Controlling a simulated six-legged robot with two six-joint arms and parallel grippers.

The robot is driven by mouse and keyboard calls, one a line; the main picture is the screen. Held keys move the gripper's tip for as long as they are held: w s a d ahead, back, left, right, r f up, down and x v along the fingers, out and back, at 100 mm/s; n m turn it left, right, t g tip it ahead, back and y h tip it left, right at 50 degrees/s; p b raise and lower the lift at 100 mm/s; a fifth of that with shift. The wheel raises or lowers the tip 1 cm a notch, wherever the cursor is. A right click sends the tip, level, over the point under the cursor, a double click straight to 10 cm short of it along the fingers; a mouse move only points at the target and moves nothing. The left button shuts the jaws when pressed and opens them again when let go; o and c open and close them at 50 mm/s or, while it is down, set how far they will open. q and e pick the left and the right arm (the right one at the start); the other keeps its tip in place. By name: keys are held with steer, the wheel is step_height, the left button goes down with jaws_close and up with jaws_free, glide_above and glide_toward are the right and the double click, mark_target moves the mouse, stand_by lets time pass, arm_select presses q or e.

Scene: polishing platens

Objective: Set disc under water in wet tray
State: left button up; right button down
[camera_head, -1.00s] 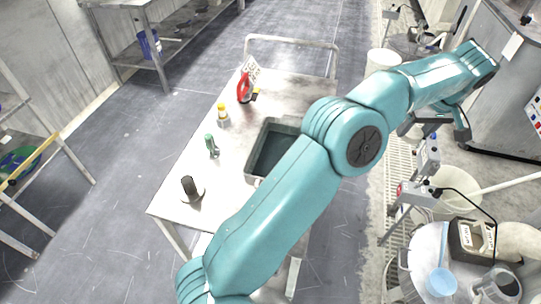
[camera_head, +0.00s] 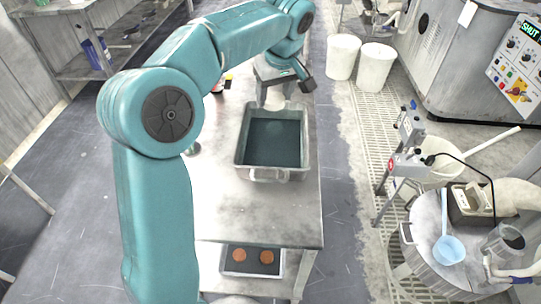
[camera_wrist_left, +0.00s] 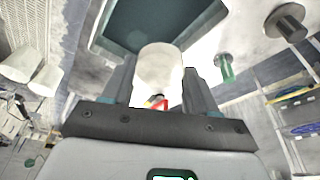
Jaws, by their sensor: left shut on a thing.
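In the left wrist view my left gripper (camera_wrist_left: 160,85) is shut on a pale, round-looking disc (camera_wrist_left: 160,65), seen between the two dark fingers. The tray (camera_wrist_left: 195,32) lies just beyond it in that view. The disc appears above or beside the tray's rim; its exact height is unclear. My right gripper is not in view.
A lower tray (camera_head: 229,266) holds two orange discs. White buckets (camera_head: 375,68) stand beyond the cart. The cart top nearer than the tray is clear.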

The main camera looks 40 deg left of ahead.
arm_select(q)
steer(key=b, duration=0.2)
glide_above(272, 159)
steer(key=d, duration=0.1)
steer(key=f, duration=1.4)
steer(key=shift+s+f, duration=0.25)
steer(key=shift+f, duration=0.8)
steer(key=x, duration=0.4)
steer(key=shift+s+d+f, duration=0.1)
steer(key=shift+s+d, duration=0.15)
steer(key=shift+d, duration=0.25)
steer(key=shift+f, duration=0.15)
steer(key=o, duration=1.1)
